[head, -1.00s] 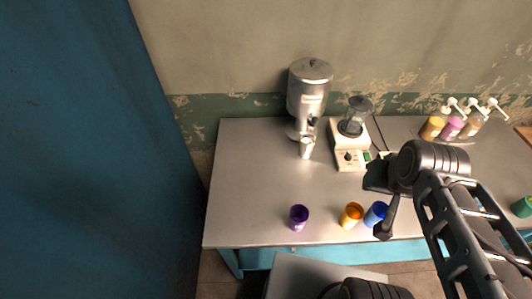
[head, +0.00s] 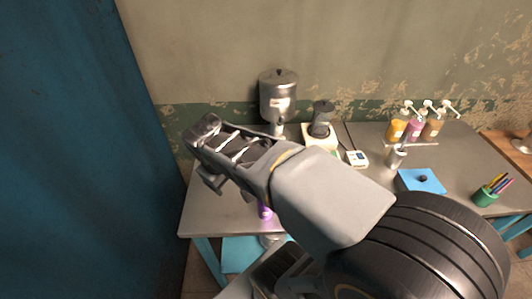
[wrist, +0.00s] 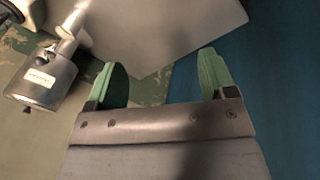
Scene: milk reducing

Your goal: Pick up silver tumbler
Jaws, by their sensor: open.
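In the wrist view, which is turned upside down, my gripper (wrist: 163,78) is open and empty, with its two green fingers wide apart. In the head view my arm hides the foot of the dispenser (head: 278,98), so I cannot see a tumbler there. Another silver cup (head: 396,157) stands in front of the pump bottles. My fingers cannot be made out in the head view.
The grey counter (head: 460,165) carries a blender (head: 320,130), pump bottles (head: 415,125), a blue mat (head: 422,181) and a green pen cup (head: 487,194). A purple cup (head: 265,211) is partly hidden by my arm. A blue wall (head: 70,140) stands at the left.

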